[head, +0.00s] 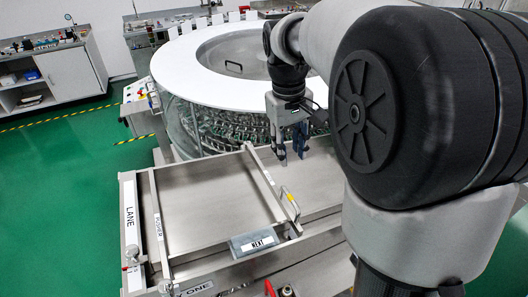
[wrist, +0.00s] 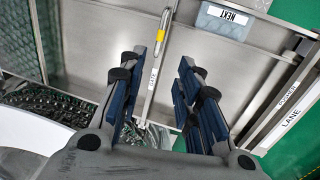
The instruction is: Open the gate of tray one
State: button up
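Tray one (head: 205,205) is a flat metal tray in front of the washer, with a label ending in "ONE" on its front edge. My gripper (head: 292,158) hangs near the gate's far half, pointing down. In the wrist view my gripper (wrist: 170,62) has its blue fingers apart, with nothing between them; contact with the gate cannot be seen.
A pusher bar (head: 158,225) and a lane rail (head: 130,215) run along the tray's left side. A "NEXT" plate (head: 254,243) sits at the front. The round washer (head: 220,95) with a white rim and many glass vials stands behind. Green floor is clear at left.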

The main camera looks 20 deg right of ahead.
aim_at(290, 196)
jog(key=f, duration=0.5)
jog(key=d+f+b, duration=0.1)
jog(key=f, duration=0.5)
jog(key=f+b, duration=0.1)
jog(key=f, duration=0.4)
jog(key=shift+d+f, duration=0.2)
jog(key=shift+f, duration=0.2)
jog(key=shift+c, duration=0.6)
grip_shut()
